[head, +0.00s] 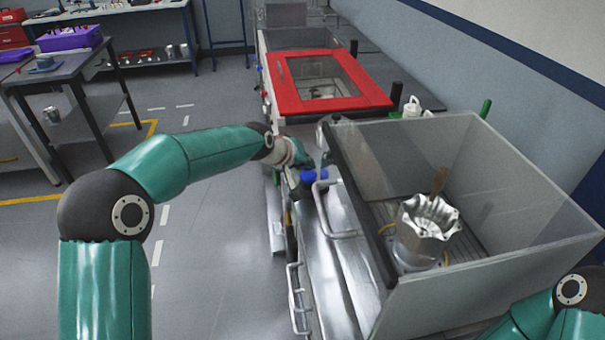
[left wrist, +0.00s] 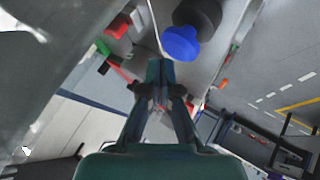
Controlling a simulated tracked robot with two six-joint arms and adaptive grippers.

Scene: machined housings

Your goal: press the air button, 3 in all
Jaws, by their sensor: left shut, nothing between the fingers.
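A blue round button (head: 310,176) on a dark base sits at the left front corner of the clear-walled machine. In the left wrist view the blue button (left wrist: 182,44) shows large, just beyond and to the right of the fingertips. I take it to be the air button. My left gripper (head: 304,160) is shut and empty, close beside the button; in the left wrist view its fingertips (left wrist: 160,68) meet. A gap shows there between fingertips and button, but contact cannot be judged from the head view. My right gripper is out of view.
The clear-walled enclosure (head: 490,262) holds a fluted metal housing (head: 428,222). A bent metal handle (head: 322,205) stands out near the button. A red-framed machine (head: 372,100) is behind. In the left wrist view, red (left wrist: 118,27) and green (left wrist: 102,46) parts show left.

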